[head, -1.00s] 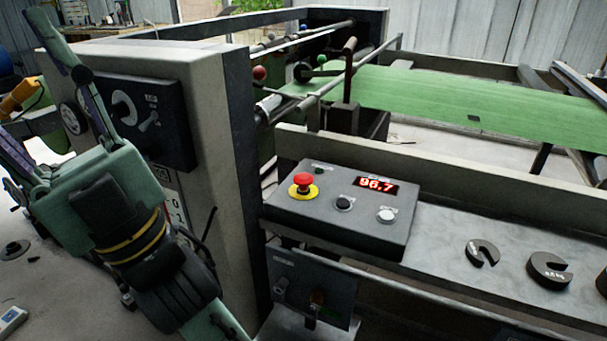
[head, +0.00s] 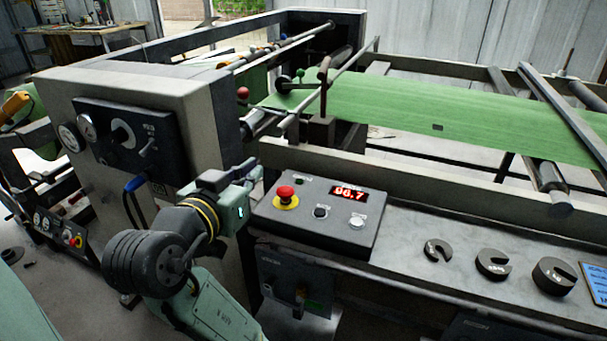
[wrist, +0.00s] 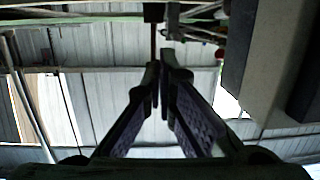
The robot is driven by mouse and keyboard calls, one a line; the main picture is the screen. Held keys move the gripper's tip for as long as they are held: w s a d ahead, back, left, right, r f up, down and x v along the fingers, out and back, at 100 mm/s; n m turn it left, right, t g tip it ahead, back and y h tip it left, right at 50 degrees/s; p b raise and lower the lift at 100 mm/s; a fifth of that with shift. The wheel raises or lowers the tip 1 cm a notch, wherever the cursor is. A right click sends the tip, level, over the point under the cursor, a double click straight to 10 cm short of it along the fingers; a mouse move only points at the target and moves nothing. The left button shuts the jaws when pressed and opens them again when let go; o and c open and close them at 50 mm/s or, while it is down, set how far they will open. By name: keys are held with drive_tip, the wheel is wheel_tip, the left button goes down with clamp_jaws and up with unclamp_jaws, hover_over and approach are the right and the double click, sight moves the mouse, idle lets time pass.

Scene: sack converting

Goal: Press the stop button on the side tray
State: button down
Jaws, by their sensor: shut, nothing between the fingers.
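The side tray (head: 408,262) carries a grey control box (head: 335,242) with a red display. On the box are a red mushroom button (head: 286,194) on a yellow ring, a black button (head: 320,212) and a white button (head: 356,223). Their labels are too small to read. My gripper (head: 252,168) is just left of the box, above its level and apart from the buttons, partly hidden by its own wrist. In the wrist view its fingers (wrist: 163,62) are together and empty, and no button shows there.
Slotted black weights (head: 494,264) lie on the tray right of the box. The machine's end frame (head: 190,100) with a dial panel (head: 125,137) stands close behind my arm. A bar with a red knob (head: 243,92) and green web (head: 430,115) lie behind the box.

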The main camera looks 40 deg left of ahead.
drive_tip(key=d+f+h, duration=0.1)
drive_tip(key=d, duration=0.1)
hover_over(284, 208)
wheel_tip(284, 208, down, 3)
drive_tip(key=shift+w+r+m+g, duration=0.2)
drive_tip(key=shift+m+g, duration=0.1)
drive_tip(key=shift+m, duration=0.1)
drive_tip(key=f, duration=0.2)
drive_tip(key=shift+s+f, duration=0.2)
drive_tip(key=shift+f, duration=0.8)
